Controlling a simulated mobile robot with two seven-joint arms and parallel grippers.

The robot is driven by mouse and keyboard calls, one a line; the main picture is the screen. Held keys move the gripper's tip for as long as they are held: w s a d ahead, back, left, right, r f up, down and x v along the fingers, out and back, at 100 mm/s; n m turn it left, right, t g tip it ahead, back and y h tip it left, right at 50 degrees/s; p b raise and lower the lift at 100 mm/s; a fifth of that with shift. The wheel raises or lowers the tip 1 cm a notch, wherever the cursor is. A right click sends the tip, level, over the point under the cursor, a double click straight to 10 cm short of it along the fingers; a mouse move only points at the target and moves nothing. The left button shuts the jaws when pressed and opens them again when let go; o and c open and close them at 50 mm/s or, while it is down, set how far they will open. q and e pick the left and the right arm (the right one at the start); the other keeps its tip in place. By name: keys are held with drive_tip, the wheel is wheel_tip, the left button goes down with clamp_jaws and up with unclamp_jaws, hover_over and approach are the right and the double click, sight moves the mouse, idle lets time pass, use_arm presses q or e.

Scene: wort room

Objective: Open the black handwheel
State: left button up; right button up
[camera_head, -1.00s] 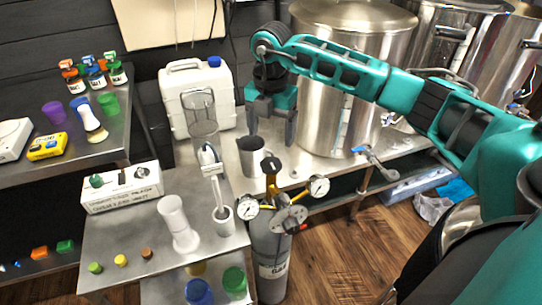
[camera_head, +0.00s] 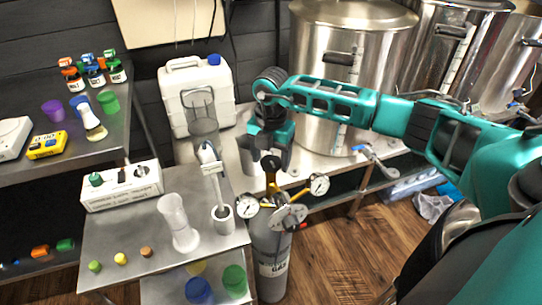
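The black handwheel (camera_head: 270,163) sits on top of the brass valve of the grey gas cylinder (camera_head: 271,262). The valve carries two round white gauges, one on the left (camera_head: 246,207) and one on the right (camera_head: 319,184). My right gripper (camera_head: 269,160) points down right at the handwheel, its grey fingers apart. I cannot tell whether the fingers touch the wheel or stand just behind it. My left gripper is not in view.
A white canister (camera_head: 184,101) and a big steel kettle (camera_head: 345,60) stand behind.

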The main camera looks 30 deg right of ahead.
drive_tip(key=c, duration=0.7)
drive_tip(key=shift+c, duration=0.5)
